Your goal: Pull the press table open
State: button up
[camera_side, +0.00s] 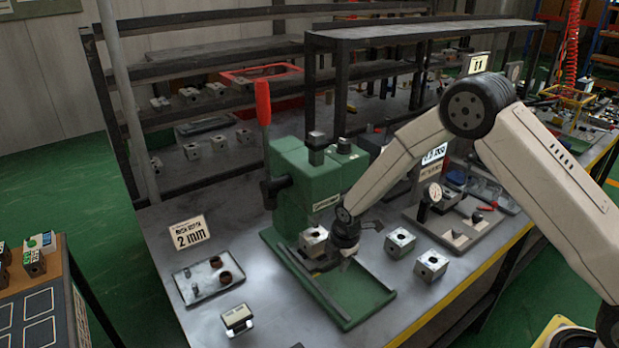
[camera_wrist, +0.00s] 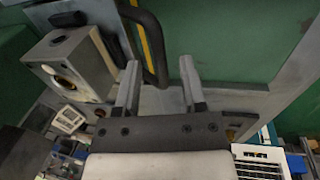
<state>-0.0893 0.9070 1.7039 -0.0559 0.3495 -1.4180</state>
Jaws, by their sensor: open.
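The green press (camera_side: 305,180) stands on the bench with its red-gripped lever (camera_side: 263,102) upright. Its press table, within the green base (camera_side: 350,290), is partly hidden by my wrist, and I cannot tell its exact position. A grey metal block (camera_side: 313,240) with a round bore sits at the press; a block (camera_wrist: 75,62) shows left of the fingers in the wrist view. My gripper (camera_side: 347,262) is low over the base, right of the block. In the wrist view my gripper (camera_wrist: 160,68) is open, with a dark bent handle (camera_wrist: 150,45) between the fingertips; contact is unclear.
Two loose metal blocks (camera_side: 416,253) lie right of the press. A tray with small parts (camera_side: 208,278) and a 2 mm sign (camera_side: 187,233) are at left. A dial-gauge stand (camera_side: 430,200) is behind at right. Dark shelving rises behind the bench.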

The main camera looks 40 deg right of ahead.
grip_shut()
dwell(1.4)
